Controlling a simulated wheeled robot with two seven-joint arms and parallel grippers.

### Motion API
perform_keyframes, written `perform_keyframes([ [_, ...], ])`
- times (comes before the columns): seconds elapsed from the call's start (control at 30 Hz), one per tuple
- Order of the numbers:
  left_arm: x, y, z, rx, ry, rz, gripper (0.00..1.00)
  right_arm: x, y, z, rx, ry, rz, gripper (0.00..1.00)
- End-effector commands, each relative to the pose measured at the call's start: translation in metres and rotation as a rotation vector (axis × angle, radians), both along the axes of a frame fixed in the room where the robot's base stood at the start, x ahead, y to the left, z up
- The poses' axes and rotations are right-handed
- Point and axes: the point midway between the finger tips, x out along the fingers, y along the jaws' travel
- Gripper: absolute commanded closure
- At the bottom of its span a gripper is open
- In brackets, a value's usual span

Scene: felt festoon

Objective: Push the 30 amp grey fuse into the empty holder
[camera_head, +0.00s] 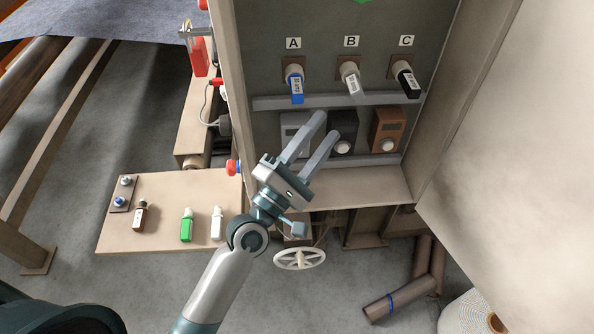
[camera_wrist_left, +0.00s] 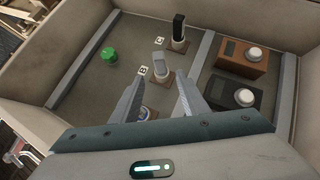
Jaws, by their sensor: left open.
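A grey fuse (camera_head: 352,82) sits at the holder marked B on the dark panel; its print is too small to read. It also shows in the wrist view (camera_wrist_left: 158,61), upright on a brown base. A blue fuse (camera_head: 297,92) is at holder A and a black fuse (camera_head: 407,82) at holder C. No holder looks empty; I cannot tell how deep each fuse sits. My left gripper (camera_head: 329,125) is open and empty, in front of the panel below A and B. In the wrist view its fingers (camera_wrist_left: 160,78) point towards the grey fuse without holding it.
Below the holders are a grey box (camera_head: 291,121), a black box (camera_head: 343,123) and a brown box (camera_head: 388,123). A side shelf (camera_head: 160,235) carries brown (camera_head: 140,215), green (camera_head: 187,226) and white (camera_head: 217,223) fuses. Cabinet walls enclose the panel.

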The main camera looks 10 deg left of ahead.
Motion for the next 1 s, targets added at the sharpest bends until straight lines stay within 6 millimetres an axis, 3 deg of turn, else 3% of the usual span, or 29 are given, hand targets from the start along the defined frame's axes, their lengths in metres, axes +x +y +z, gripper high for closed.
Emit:
perform_keyframes([
  [0.03,-0.010,0.005,-0.010,0.002,0.002,-0.001,0.59,0.000,0.000,-0.009,0.000,0.000,0.000,1.00],
  [0.2,-0.037,0.018,-0.021,0.001,0.002,-0.001,0.59,0.000,0.000,-0.021,0.000,0.000,0.000,1.00],
  [0.4,-0.059,0.028,-0.029,0.001,0.000,0.000,0.59,0.000,0.000,-0.030,0.000,0.000,0.000,1.00],
  [1.0,-0.067,0.032,-0.030,0.000,0.000,0.000,0.59,0.000,0.000,-0.032,0.000,0.000,0.000,1.00],
])
